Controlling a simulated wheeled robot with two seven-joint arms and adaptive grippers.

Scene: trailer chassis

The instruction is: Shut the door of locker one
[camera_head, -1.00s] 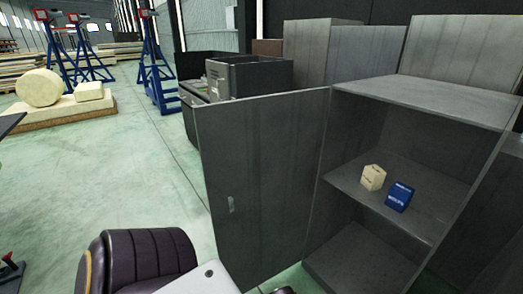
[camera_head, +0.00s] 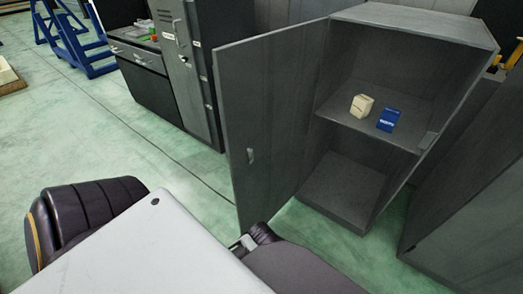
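A dark grey locker (camera_head: 460,22) stands open right of centre in the head view. Its door (camera_head: 275,110) is swung wide out to the left, hinged at the locker's left side. A cream box (camera_head: 361,105) and a blue box (camera_head: 388,121) sit on the middle shelf. Parts of my arms and body fill the bottom; neither gripper can be seen.
A taller grey cabinet (camera_head: 185,70) with small labels stands behind the door, next to a dark workbench (camera_head: 145,85). Another dark grey cabinet (camera_head: 465,215) stands close at the right. Green floor (camera_head: 130,150) is open to the left. A blue stand (camera_head: 75,45) is farther back.

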